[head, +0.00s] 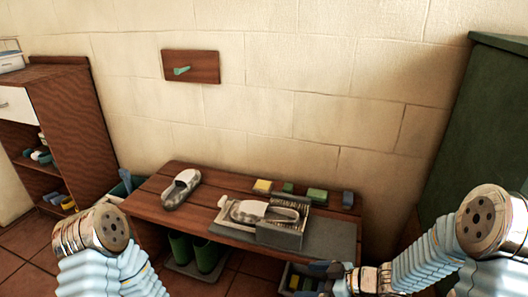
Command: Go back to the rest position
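My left arm shows at the lower left as a metal joint and pale blue sleeve; its gripper is outside the picture. My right arm comes in from the lower right. Its gripper (328,279) is at the bottom edge, in front of the wooden bench (150,205), partly cut off, so its opening is unclear. One slipper (181,189) lies on the bench's left part. Another slipper (250,211) lies in or on a grey tray (280,237) at the bench's middle. I see neither gripper touching a slipper.
Yellow, green and blue blocks (317,196) line the bench's back. Green boots (207,254) stand beneath it. A crate (297,279) is low near my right gripper. A shelf unit (75,130) stands left, a green cabinet (480,120) right. A peg board (191,67) hangs on the wall.

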